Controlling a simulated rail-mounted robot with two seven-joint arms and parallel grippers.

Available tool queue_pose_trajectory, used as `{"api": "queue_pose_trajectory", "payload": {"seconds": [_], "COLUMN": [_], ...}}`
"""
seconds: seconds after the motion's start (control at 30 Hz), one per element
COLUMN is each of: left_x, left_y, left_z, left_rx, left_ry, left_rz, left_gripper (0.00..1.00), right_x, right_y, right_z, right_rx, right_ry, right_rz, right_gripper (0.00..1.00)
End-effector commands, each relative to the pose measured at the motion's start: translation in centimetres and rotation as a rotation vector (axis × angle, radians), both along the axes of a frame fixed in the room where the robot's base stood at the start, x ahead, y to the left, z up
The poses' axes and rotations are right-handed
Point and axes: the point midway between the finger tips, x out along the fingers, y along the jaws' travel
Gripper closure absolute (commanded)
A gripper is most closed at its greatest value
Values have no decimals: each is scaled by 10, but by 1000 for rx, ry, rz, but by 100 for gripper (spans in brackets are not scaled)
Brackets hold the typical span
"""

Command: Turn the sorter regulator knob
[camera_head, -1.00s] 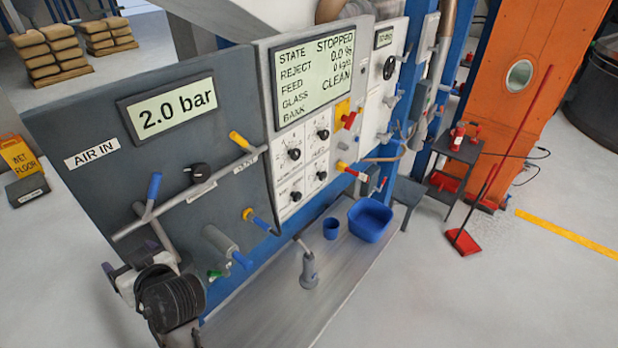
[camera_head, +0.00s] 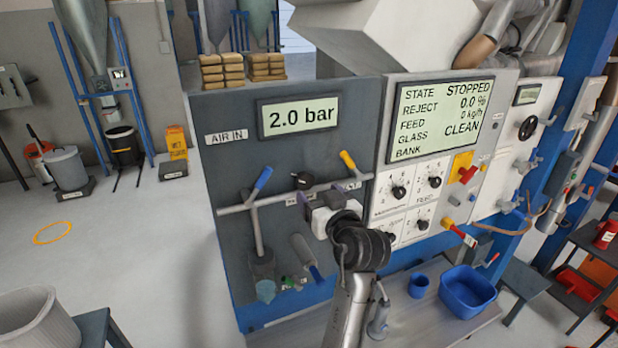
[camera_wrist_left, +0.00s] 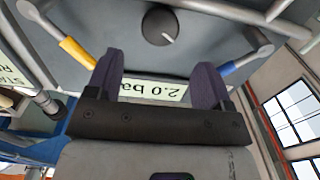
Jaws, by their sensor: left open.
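The regulator knob (camera_head: 302,180) is a round black knob on the grey air panel (camera_head: 225,165), below the display reading 2.0 bar (camera_head: 298,117). My left gripper (camera_head: 320,194), with dark purple fingers, is just below and right of the knob in the head view. In the left wrist view the knob (camera_wrist_left: 158,25), with a pale pointer mark, lies beyond the fingertips, roughly between their lines. The left gripper (camera_wrist_left: 157,62) is open and empty, apart from the knob. My right gripper is not in view.
A pipe (camera_head: 235,209) crosses the panel below the knob, with a blue handle (camera_head: 263,178) on the left and a yellow handle (camera_head: 348,161) on the right. Smaller black knobs (camera_head: 398,191) sit on the white panel. A blue tub (camera_head: 467,290) stands on the bench.

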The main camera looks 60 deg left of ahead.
Motion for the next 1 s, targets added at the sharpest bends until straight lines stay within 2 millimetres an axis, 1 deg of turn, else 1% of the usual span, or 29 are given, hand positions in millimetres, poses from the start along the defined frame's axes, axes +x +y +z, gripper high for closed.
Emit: {"api": "queue_pose_trajectory", "payload": {"seconds": [0.03,0.2,0.3,0.43,0.63,1.0], "left_x": [1,5,7,9,11,11], "left_y": [11,40,54,68,79,82], "left_z": [3,2,2,1,0,-1], "left_rx": [3,2,1,2,0,0], "left_ry": [3,3,3,4,1,1], "left_rz": [3,2,1,0,-2,-1], "left_gripper": [25,25,25,25,25,26], "right_x": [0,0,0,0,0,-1], "right_y": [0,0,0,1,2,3], "right_z": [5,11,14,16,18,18], "right_rx": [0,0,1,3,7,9], "right_ry": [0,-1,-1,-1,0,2], "right_rz": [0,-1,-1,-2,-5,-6], "right_gripper": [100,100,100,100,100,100]}}
